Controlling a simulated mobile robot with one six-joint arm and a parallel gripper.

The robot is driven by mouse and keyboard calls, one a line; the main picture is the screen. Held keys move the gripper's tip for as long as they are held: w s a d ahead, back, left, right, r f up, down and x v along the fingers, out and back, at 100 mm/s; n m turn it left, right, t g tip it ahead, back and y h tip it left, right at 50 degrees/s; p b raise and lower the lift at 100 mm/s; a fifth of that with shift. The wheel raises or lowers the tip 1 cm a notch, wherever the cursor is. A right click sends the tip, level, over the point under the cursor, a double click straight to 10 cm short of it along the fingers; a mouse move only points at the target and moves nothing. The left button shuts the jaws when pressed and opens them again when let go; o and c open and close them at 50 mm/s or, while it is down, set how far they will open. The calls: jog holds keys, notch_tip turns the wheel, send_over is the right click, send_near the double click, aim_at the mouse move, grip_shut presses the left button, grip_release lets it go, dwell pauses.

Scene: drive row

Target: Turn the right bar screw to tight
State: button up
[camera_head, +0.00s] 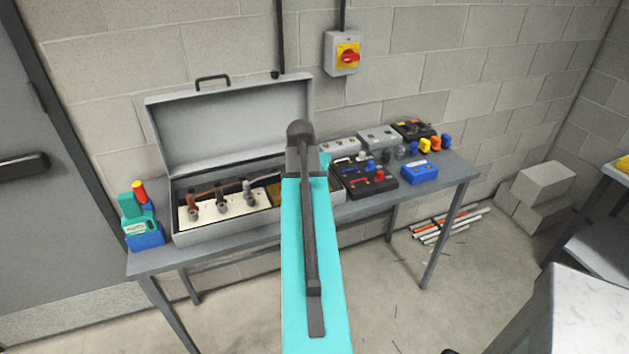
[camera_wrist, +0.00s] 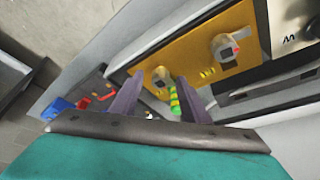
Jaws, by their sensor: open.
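An open grey box (camera_head: 225,232) on the table holds a white panel (camera_head: 205,222) with brown bars and several dark screw-like fittings. The rightmost fitting I see there (camera_head: 247,192) is left of my arm, which hides the box's right part. I cannot tell whether either is the right bar screw.
The box lid (camera_head: 230,120) stands open at the back. Black devices (camera_head: 365,182) and a blue box (camera_head: 418,173) are to the right on the table. A green bottle (camera_head: 137,215) stands left. A striped yellow-green piece (camera_wrist: 174,98) shows between my fingers.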

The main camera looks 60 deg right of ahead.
jog(key=w+b+v, duration=0.1)
jog(key=b+v, duration=0.1)
jog(key=v, duration=1.1)
jog(key=shift+s+r+b, duration=0.4)
jog(key=shift+s, duration=0.05)
dwell(0.7)
